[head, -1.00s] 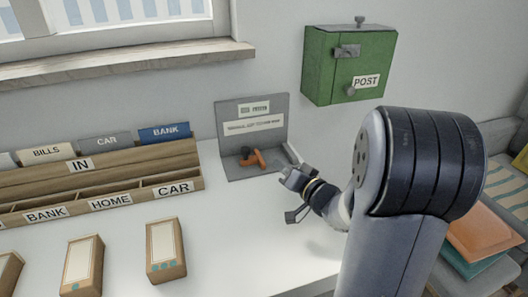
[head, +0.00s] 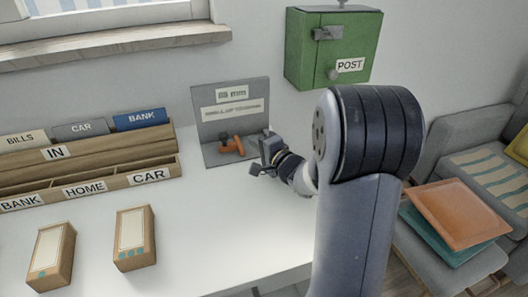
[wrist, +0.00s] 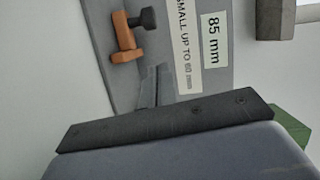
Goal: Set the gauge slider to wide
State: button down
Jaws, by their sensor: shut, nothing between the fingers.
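The gauge (head: 201,101) is a grey stand with an upright back panel and a flat base on the white desk. Two labels are on its panel; in the wrist view one reads "SMALL UP TO 60 mm" and another "85 mm" (wrist: 214,40). The orange slider (head: 231,145) with a dark knob sits low in front of the panel. The slider (wrist: 124,42) and its black knob (wrist: 147,18) also show in the wrist view. My gripper (head: 266,152) is at the gauge's right edge, apart from the slider. Its fingers (wrist: 156,85) are shut and empty.
A green POST box (head: 305,65) hangs on the wall behind, to the right. A wooden letter rack (head: 90,165) stands left of the gauge. Two small boxes (head: 134,238) lie on the desk in front. The desk between the boxes and my arm is clear.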

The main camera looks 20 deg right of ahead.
aim_at(240, 150)
jog(key=w+a, duration=0.2)
jog(key=w+a+b, duration=0.1)
jog(key=w, duration=0.1)
jog(key=shift+a+f, duration=0.25)
jog(key=shift+f, duration=0.1)
jog(key=shift+w+a, duration=0.2)
jog(key=shift+a, duration=0.2)
jog(key=shift+w+a+p, duration=0.15)
jog(key=shift+a+p, duration=0.2)
jog(key=shift+a, duration=0.3)
